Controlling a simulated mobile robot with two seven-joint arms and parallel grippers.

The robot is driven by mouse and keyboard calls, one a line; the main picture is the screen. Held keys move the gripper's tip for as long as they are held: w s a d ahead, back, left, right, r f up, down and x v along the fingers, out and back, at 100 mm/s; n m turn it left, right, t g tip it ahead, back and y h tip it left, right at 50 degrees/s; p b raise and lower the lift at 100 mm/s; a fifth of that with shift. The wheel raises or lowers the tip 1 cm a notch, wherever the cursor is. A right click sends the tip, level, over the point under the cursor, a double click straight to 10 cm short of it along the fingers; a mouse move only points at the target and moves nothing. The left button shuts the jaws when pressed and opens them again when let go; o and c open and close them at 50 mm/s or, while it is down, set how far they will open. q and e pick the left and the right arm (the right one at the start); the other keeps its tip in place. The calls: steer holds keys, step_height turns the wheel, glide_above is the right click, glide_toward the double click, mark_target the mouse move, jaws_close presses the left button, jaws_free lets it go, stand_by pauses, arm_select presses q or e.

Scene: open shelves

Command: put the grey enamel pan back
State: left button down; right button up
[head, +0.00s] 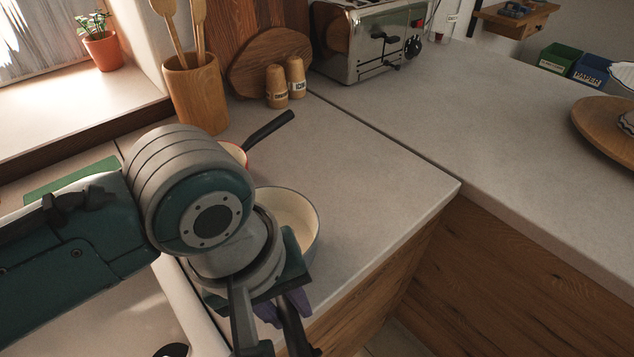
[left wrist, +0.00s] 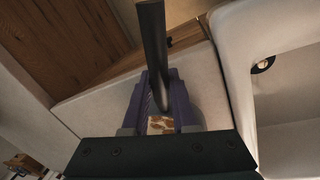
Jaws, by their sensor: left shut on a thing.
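The grey enamel pan (head: 297,222), with a cream inside and grey rim, is at the near part of the counter, just beyond my left gripper. My wrist hides its left side and most of its handle. My left gripper (head: 281,308) points down near the counter's front edge. In the left wrist view its purple-padded fingers (left wrist: 166,105) are shut on the pan's dark handle (left wrist: 154,45). I cannot tell whether the pan touches the counter. My right gripper is not in view.
A red pan with a black handle (head: 268,131) sits close behind, partly hidden by my arm. A utensil pot (head: 194,95), two shakers (head: 277,87) and a toaster (head: 365,45) stand at the back. The counter (head: 365,165) to the right is clear. A sink (left wrist: 290,100) lies beside the gripper.

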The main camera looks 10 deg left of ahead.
arm_select(q)
steer(key=shift+x, duration=0.85)
steer(key=shift+a, duration=0.15)
steer(key=shift+f, duration=0.15)
steer(key=c, duration=0.7)
jaws_free()
steer(key=shift+s, duration=0.1)
steer(key=p+v, duration=0.3)
steer(key=v, duration=0.9)
steer(key=s+a+r+m+t+y, duration=0.1)
steer(key=s+a+m+t, duration=0.1)
steer(key=s+a+m, duration=0.6)
steer(key=shift+s+a+r+y, duration=0.15)
steer(key=shift+s+a+y, duration=0.3)
steer(key=shift+s, duration=0.5)
